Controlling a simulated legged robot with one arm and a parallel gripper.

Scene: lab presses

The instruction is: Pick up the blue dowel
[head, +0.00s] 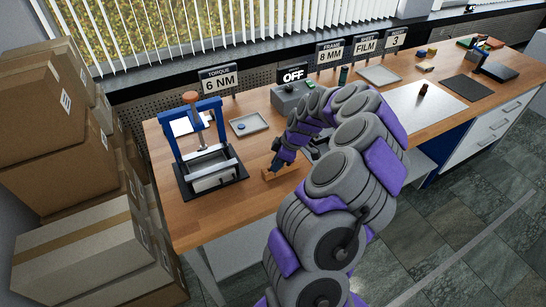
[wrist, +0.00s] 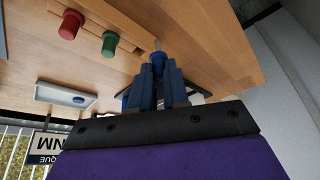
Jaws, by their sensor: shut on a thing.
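The blue dowel (wrist: 158,61) shows in the wrist view between the fingertips of my gripper (wrist: 160,78), which is shut on it. In the head view my gripper (head: 276,163) is low over the front part of the wooden bench, and the dowel is too small and covered to make out clearly. A small wooden block (head: 268,174) lies just below the fingertips there. A green dowel (wrist: 109,44) and a red dowel (wrist: 69,25) stand in a row beside the blue one in the wrist view, apart from my fingers.
A blue-framed press (head: 184,148) on a black base stands left of my gripper. A grey tray (head: 262,121) with a small blue piece lies behind. A grey box (head: 287,100) with an OFF sign is farther back. Cardboard boxes (head: 75,235) are stacked left of the bench.

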